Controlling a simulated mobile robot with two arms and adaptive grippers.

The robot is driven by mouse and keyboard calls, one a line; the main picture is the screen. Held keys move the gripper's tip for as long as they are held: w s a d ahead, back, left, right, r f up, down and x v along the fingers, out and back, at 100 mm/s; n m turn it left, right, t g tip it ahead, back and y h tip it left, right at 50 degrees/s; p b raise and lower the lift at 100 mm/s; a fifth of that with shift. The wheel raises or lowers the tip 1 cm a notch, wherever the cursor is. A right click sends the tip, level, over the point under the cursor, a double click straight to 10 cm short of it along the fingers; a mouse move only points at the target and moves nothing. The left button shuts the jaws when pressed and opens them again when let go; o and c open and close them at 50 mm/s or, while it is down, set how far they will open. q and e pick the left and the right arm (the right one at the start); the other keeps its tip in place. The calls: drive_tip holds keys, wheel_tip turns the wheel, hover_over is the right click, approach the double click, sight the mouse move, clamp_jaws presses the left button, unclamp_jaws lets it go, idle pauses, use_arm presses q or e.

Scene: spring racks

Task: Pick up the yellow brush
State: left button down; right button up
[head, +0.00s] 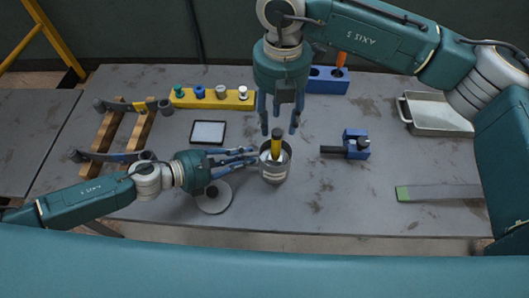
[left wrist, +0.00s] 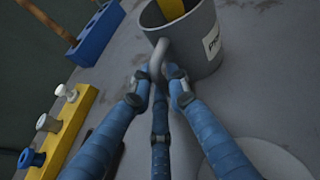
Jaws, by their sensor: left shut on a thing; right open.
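The yellow brush (head: 276,149) stands in a grey mug (head: 273,175), its dark end up; its lower part is hidden inside. In the left wrist view, part of the yellow brush (left wrist: 172,8) shows at the rim of the mug (left wrist: 200,45). My left gripper (head: 256,157) is at the mug's left side. In the left wrist view its fingers (left wrist: 160,76) are shut on the mug's handle. My right gripper (head: 279,131) points down from above, open, with its fingers on either side of the brush's top. Whether they touch it I cannot tell.
A yellow rack (head: 212,103) with several knobs, a dark tablet (head: 208,132) and a wooden rack (head: 106,137) lie left. A blue block (head: 327,86) stands behind. A blue fixture (head: 356,144), metal tray (head: 436,125) and flat bar (head: 440,192) are right. A grey disc (head: 214,203) lies in front.

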sight(277, 131)
wheel_tip(277, 131, up, 4)
drive_tip(key=n, duration=0.4)
drive_tip(key=shift+r+n, duration=0.15)
drive_tip(key=shift+n, duration=0.25)
drive_tip(key=shift+f, duration=0.25)
wheel_tip(277, 131, down, 11)
drive_tip(key=shift+s+f, duration=0.1)
clamp_jaws()
